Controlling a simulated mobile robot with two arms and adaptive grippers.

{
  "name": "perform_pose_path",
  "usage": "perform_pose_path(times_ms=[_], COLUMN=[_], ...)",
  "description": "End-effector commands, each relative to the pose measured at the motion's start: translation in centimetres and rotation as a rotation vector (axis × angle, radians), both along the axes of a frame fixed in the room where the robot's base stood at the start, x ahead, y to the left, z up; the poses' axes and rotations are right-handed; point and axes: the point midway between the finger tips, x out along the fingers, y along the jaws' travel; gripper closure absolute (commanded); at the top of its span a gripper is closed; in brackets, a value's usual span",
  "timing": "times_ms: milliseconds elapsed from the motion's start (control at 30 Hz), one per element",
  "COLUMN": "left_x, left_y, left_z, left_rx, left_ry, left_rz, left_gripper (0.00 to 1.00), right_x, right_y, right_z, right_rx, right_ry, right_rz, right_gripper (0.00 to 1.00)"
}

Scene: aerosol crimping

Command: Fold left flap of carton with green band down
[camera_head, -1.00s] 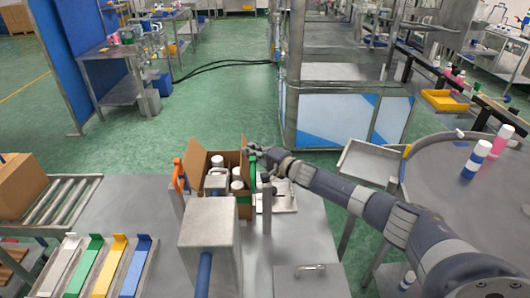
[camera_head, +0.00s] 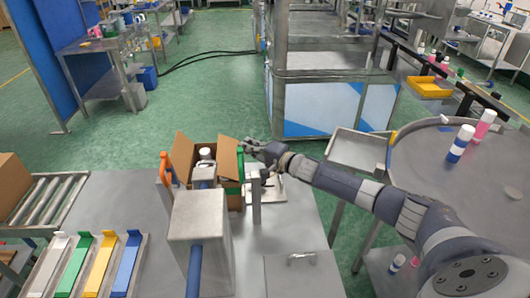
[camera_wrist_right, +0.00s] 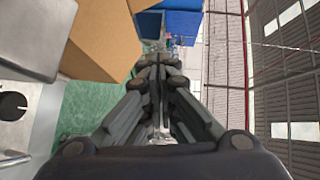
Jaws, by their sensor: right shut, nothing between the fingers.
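The open brown carton (camera_head: 235,200) stands on the grey table behind a metal block, which hides much of it. A green strip (camera_head: 241,165) shows at its right side. Its left flap (camera_head: 182,157) stands up, and its right flap (camera_head: 228,158) leans inward over part of the opening. White-capped cans (camera_head: 206,153) show inside. My right gripper (camera_head: 252,147) is shut and empty, just right of the right flap; whether it touches is unclear. The wrist view shows its closed fingers (camera_wrist_right: 157,65) beside a brown carton panel (camera_wrist_right: 103,40). My left gripper is not in view.
The metal block (camera_head: 202,225) and a post (camera_head: 256,205) stand in front of the carton. An orange-topped post (camera_head: 164,168) is at its left. Coloured strips (camera_head: 85,262) lie front left, near a roller conveyor (camera_head: 45,205). A round table (camera_head: 470,195) is at right.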

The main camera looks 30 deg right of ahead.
Motion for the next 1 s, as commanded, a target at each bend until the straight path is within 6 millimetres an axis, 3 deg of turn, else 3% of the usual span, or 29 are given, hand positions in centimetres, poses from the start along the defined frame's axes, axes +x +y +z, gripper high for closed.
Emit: perform_pose_path(times_ms=[300,500,1000], left_x=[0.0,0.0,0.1], left_y=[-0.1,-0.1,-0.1], left_z=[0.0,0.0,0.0], left_rx=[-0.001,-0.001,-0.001], left_ry=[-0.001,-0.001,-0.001], left_rz=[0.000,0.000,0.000], left_gripper=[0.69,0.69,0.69], right_x=[-4.7,-6.4,-7.1], right_y=[-1.5,-2.2,-2.4], right_z=[0.5,0.7,0.9], right_rx=[-0.002,-0.001,-0.001], right_ry=[0.003,0.002,0.000], right_rz=[0.002,0.001,0.001], right_gripper=[1.00,1.00,1.00])
